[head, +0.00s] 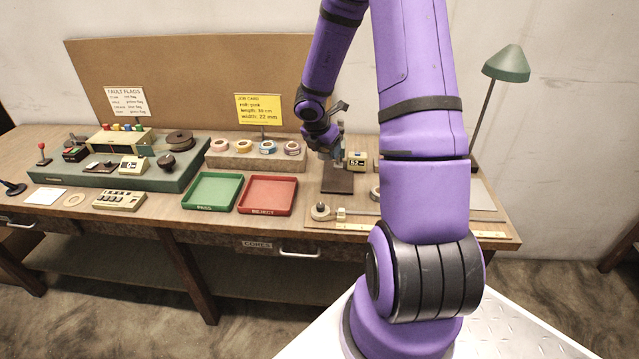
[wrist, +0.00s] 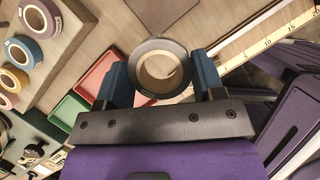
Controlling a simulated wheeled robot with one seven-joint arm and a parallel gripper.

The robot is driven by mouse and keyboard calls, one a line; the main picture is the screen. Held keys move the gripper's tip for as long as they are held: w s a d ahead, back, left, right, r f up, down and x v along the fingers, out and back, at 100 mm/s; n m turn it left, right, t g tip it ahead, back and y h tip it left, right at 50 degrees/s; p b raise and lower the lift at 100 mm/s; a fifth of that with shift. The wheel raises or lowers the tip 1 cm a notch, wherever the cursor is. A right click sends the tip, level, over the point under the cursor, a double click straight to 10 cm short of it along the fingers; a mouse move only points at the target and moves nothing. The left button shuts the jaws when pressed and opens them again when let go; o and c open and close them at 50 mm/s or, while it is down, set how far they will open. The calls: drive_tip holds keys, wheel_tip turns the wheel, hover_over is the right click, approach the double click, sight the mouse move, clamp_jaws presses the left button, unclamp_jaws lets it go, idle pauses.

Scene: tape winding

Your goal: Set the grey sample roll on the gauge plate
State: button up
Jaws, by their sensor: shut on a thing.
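My gripper (wrist: 162,82) is shut on the grey sample roll (wrist: 145,48), a ring with a pale core, held between its two blue fingers. In the head view my gripper (head: 337,158) hangs above a dark plate (head: 338,184), which I take for the gauge plate, beside a small display reading about 52 (head: 356,160). The roll is too small to make out clearly there. The dark plate also shows at the top of the wrist view (wrist: 160,12), beyond the roll. The roll appears apart from the plate; the exact height is unclear.
A green tray (head: 212,207) and a red tray (head: 267,211) lie to the left. A block with several coloured rolls (head: 250,159) stands behind them. A ruler strip (head: 355,228) runs along the front. My arm hides part of the right side.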

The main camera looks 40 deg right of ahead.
approach(339, 180)
drive_tip(key=a+f, duration=0.2)
drive_tip(key=s+a+f, duration=0.1)
drive_tip(key=a+f, duration=0.1)
drive_tip(key=a, duration=0.1)
drive_tip(key=shift+s+a+f, duration=0.15)
drive_tip(key=shift+a+f, duration=0.05)
drive_tip(key=shift+a, duration=0.15)
drive_tip(key=d, duration=0.3)
drive_tip(key=shift+w+d+f, duration=0.15)
drive_tip(key=shift+w+f, duration=0.05)
drive_tip(key=shift+w, duration=0.1)
drive_tip(key=d, duration=0.3)
drive_tip(key=w+d, duration=0.1)
drive_tip(key=shift+d, duration=0.4)
drive_tip(key=shift+a+f, duration=0.1)
drive_tip(key=shift+f, duration=0.45)
drive_tip(key=shift+f, duration=0.1)
drive_tip(key=o, duration=1)
